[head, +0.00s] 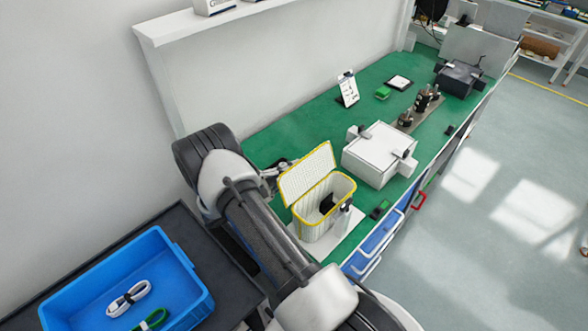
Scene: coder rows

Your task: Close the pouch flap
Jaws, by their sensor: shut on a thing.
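The pouch (312,226) is a white ribbed box with yellow trim, standing open on a white plate on the green bench. Its white flap (308,172), edged in yellow, is raised and tilted up from the left side of the opening. A black item (327,203) shows inside. My gripper (283,166) is at the flap's upper left edge, behind it, and is shut on the flap. The fingertips are small and partly hidden.
A white box with black clamps (378,154) stands right of the pouch. Black cylinders (421,104) and a small sign (347,89) are farther back. A blue tray (130,285) with coiled cables sits on a dark table at lower left. A wall shelf (230,20) overhangs the bench.

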